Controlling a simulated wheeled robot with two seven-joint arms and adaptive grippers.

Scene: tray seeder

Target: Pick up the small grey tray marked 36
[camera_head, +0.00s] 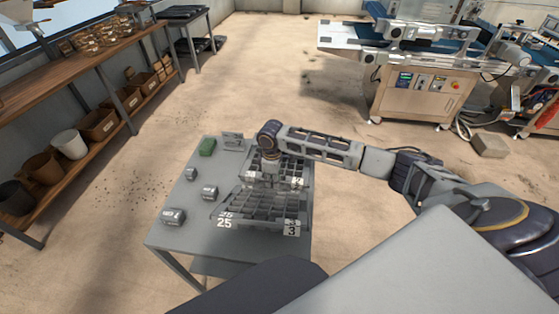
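A grey tray divided into cells (262,222) sits at the near right of the grey table. Its labels read 25 and 3; a partly covered number above the 25 may be 26 or 36. A second celled tray (291,168) lies behind it, partly hidden by my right arm and with a label too small to read surely. I cannot tell which tray is marked 36. My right gripper (264,178) points down over the far tray, coming in from the right. Its fingertips are too small and overlapped to show open or shut. My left gripper is not in view.
The table (186,242) also holds small grey blocks (173,216), a green block (207,147) and an upright grey plate (233,141). A wooden shelf (60,90) with pots stands left. A machine (425,90) stands at the back right. Open floor lies between.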

